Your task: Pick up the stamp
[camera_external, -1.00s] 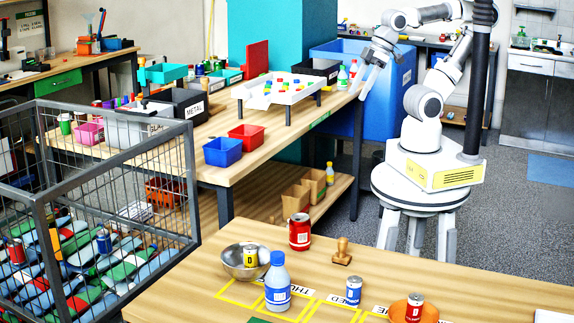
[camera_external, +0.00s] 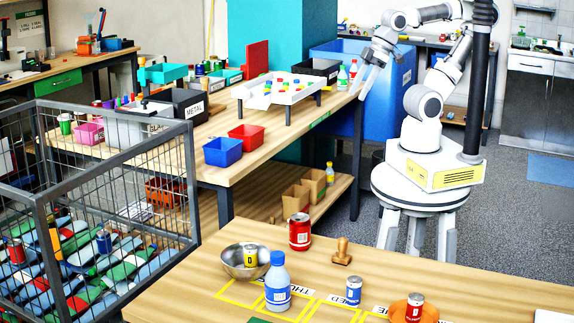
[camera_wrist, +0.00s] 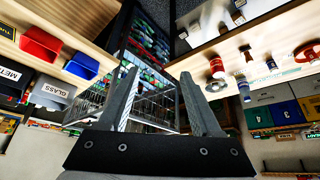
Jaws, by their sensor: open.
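The stamp (camera_external: 342,251) is a small tan wooden piece with a knobbed handle. It stands upright on the near wooden table (camera_external: 480,285) in the external view, right of the red can (camera_external: 299,232). I cannot make it out surely in the wrist view. My gripper (camera_external: 368,80) is raised far behind the stamp, near the blue bin and the far workbench's end. In the wrist view my gripper (camera_wrist: 158,75) has its two grey fingers spread apart with nothing between them.
A metal bowl (camera_external: 233,263) with a yellow can, a blue bottle (camera_external: 278,284), a blue can (camera_external: 353,291) and an orange bowl (camera_external: 398,312) stand near the stamp. A wire cage (camera_external: 192,190) is at left. Floor shows between the near table and the workbench (camera_external: 290,140).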

